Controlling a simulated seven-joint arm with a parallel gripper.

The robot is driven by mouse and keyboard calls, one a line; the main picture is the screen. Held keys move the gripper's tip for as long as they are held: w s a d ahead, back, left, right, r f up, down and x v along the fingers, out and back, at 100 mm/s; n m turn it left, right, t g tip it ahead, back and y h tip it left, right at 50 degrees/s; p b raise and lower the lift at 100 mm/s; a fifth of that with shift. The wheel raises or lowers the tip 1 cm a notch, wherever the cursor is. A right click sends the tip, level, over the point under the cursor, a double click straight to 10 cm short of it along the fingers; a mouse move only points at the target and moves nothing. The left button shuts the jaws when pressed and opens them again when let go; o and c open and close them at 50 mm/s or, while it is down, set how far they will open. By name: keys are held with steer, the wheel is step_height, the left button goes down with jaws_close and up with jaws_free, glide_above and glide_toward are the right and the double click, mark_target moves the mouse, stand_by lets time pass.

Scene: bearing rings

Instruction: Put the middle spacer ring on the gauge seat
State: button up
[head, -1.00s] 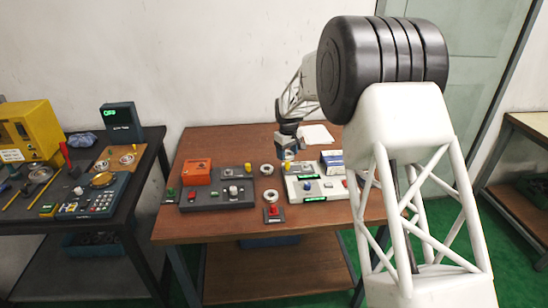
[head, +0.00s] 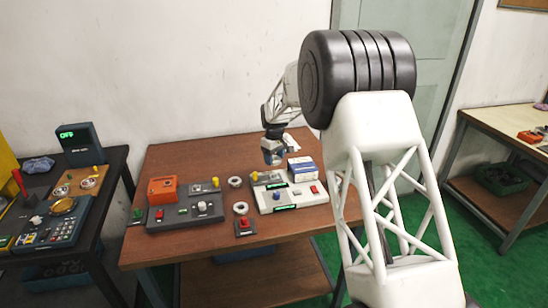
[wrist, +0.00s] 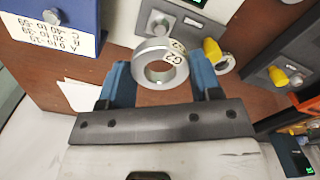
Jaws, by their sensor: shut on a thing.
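My gripper (wrist: 160,80) is shut on a steel spacer ring (wrist: 146,75), its two blue fingers on either side of it. The ring has small printed labels, one reading like "G2". In the head view my gripper (head: 273,158) hangs above the back of the light grey gauge panel (head: 288,197); the held ring is hard to make out there. A metal post (wrist: 159,25) on a grey plate, perhaps the gauge seat, shows just beyond the held ring in the wrist view. Two other rings lie on the wooden table, one farther back (head: 235,182) and one nearer (head: 240,208).
A yellow knob (wrist: 212,50) stands close to the right finger. A dark panel (head: 186,213) with an orange box (head: 162,189) is to the left.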

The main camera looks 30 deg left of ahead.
mark_target(274, 174)
steer(key=shift+f, duration=1.85)
steer(key=shift+f, duration=1.75)
stand_by(2.1)
steer(key=o, duration=1.1)
steer(key=shift+r, duration=3.75)
